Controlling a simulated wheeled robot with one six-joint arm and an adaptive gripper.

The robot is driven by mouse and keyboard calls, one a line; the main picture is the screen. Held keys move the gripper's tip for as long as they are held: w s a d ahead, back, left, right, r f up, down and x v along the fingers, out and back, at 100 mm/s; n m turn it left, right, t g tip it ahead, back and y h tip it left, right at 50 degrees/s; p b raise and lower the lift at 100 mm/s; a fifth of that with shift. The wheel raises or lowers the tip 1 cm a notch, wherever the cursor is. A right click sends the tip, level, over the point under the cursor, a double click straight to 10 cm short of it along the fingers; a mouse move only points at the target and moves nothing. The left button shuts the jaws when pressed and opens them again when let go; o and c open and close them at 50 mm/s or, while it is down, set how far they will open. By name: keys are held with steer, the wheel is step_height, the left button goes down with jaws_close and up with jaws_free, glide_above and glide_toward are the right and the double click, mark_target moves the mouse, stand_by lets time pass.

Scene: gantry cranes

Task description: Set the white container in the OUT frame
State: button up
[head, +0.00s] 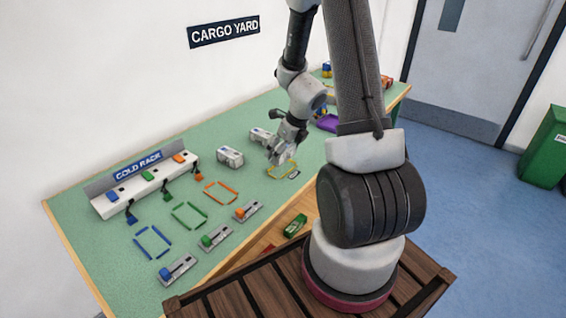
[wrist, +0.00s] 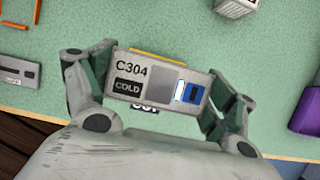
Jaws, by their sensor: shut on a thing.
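The white container (wrist: 155,82), marked C304 and COLD with a blue and white patch, sits between the fingers of my gripper (wrist: 158,92), which is shut on it. In the head view my gripper (head: 284,143) points down with the white container (head: 279,154) at its tips, over the yellow OUT frame (head: 293,164). In the wrist view one yellow bar (wrist: 160,53) shows just past the container's far edge, and the OUT label is partly hidden at its near edge. I cannot tell whether the container touches the table.
Two other white containers (head: 230,157) (head: 261,137) stand to the left and behind. The cold rack (head: 145,185), coloured frames (head: 190,214) and sliding switches (head: 213,238) are farther left. A purple object (head: 327,122) is close on the right.

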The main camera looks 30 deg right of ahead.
mark_target(282, 169)
steer(key=shift+f, duration=2.25)
steer(key=shift+f, duration=0.1)
steer(key=o, duration=0.9)
steer(key=shift+o, duration=0.2)
